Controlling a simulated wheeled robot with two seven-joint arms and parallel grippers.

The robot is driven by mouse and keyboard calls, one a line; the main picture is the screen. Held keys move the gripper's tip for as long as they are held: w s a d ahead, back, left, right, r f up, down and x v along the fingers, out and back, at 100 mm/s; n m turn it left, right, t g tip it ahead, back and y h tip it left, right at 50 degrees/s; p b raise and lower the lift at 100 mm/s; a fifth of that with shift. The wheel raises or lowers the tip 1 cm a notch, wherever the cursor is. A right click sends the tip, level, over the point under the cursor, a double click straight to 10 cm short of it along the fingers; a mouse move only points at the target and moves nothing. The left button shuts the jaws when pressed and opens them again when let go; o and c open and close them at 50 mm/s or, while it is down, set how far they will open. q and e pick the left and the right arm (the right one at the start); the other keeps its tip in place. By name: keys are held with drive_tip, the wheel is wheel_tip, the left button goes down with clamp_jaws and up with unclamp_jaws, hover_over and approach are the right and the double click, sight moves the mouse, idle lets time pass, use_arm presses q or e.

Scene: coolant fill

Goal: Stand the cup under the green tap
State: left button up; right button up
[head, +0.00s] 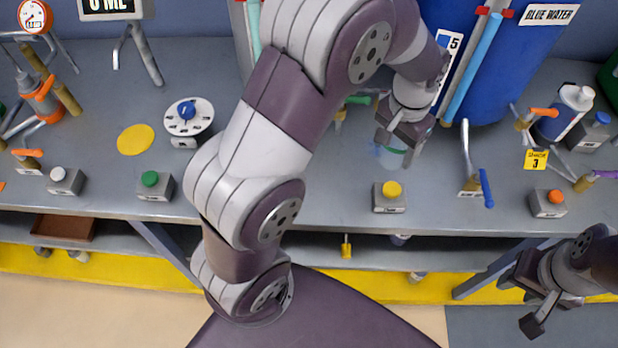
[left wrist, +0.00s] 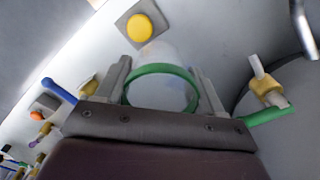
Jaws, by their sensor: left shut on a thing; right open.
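The cup is clear with a green rim, and it shows between the fingers in the left wrist view (left wrist: 163,70). In the head view the cup (head: 391,157) is partly hidden under my left gripper (head: 402,140), which is shut on it. I cannot tell whether its base touches the bench. The green tap (head: 358,99) has a green lever and a brass body; it is left of the cup and a little farther back, partly hidden by my arm. In the left wrist view the green tap (left wrist: 268,114) is right of the cup, apart from it. My right gripper (head: 535,293) is open and empty, low at the right.
A yellow-button box (head: 389,197) stands just in front of the cup on the grey bench (head: 320,205). A blue-levered tap (head: 487,188) is to its right. A large blue drum (head: 505,70) stands behind. A dial (head: 189,116) and green-button box (head: 155,185) are at the left.

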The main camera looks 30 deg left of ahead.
use_arm(q)
drive_tip(key=s+a+f, duration=0.1)
drive_tip(key=a+f, duration=0.1)
drive_tip(key=a, duration=0.1)
drive_tip(key=s+a+f, duration=0.1)
drive_tip(key=a+f, duration=0.1)
drive_tip(key=a, duration=0.2)
drive_tip(key=s+a+f, duration=0.1)
drive_tip(key=a+f, duration=0.2)
drive_tip(key=shift+s+a, duration=0.2)
drive_tip(key=shift+s, duration=0.15)
wheel_tip(320, 180, down, 4)
drive_tip(key=shift+r, duration=0.2)
drive_tip(key=shift+f, duration=0.35)
drive_tip(key=shift+a, duration=0.1)
drive_tip(key=shift+f, duration=0.1)
drive_tip(key=o, duration=1)
